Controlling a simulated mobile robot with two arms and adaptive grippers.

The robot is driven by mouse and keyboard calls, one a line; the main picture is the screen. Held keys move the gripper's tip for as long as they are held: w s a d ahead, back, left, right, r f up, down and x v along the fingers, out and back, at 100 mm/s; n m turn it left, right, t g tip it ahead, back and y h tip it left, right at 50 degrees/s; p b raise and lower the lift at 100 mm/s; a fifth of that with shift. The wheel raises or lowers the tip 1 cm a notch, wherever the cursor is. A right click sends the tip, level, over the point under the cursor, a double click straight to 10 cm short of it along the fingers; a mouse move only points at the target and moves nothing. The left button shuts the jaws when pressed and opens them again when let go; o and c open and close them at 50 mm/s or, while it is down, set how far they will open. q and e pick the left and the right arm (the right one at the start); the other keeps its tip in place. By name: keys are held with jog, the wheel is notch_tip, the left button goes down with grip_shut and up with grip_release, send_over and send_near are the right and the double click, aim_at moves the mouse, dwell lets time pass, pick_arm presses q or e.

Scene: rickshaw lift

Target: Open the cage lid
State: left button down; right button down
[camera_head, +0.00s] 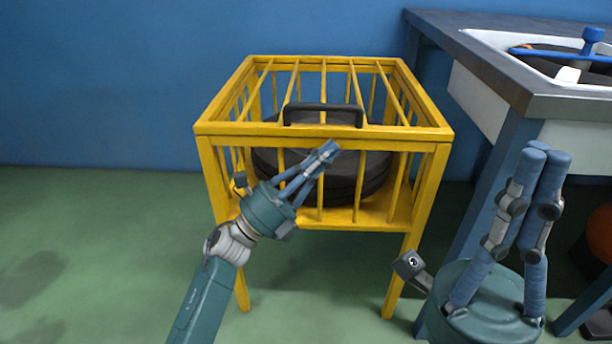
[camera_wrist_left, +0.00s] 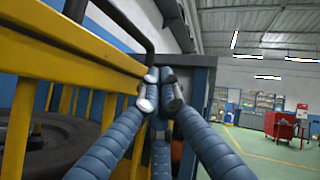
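The yellow cage (camera_head: 428,143) stands on the floor with its barred lid (camera_head: 323,62) down flat on top. A black handle (camera_head: 323,107) rises from the lid's front edge. In the left wrist view the handle (camera_wrist_left: 122,15) shows at the upper left, above the fingers. My left gripper (camera_head: 329,151) is in front of the cage, its tips just below the front rim and apart from the handle. Its fingers meet at the tips in the left wrist view (camera_wrist_left: 160,88), with nothing seen between them. My right gripper (camera_head: 546,156) points up at the right, fingers together and empty.
Dark round tires (camera_head: 345,165) lie inside the cage. A workbench (camera_head: 500,60) with a sink stands close to the cage's right, beside my right gripper. A blue wall (camera_head: 120,80) is behind. The green floor (camera_head: 90,250) at left is clear.

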aim_at(349, 111)
pick_arm(q)
jog(key=shift+w+d+r+b, duration=0.1)
jog(key=shift+w+r+b, duration=0.1)
jog(key=shift+w+r, duration=0.6)
jog(key=shift+w+d+r+b, duration=0.15)
jog(key=shift+w+r, duration=0.35)
jog(key=shift+r, duration=0.55)
jog(key=shift+r, duration=0.1)
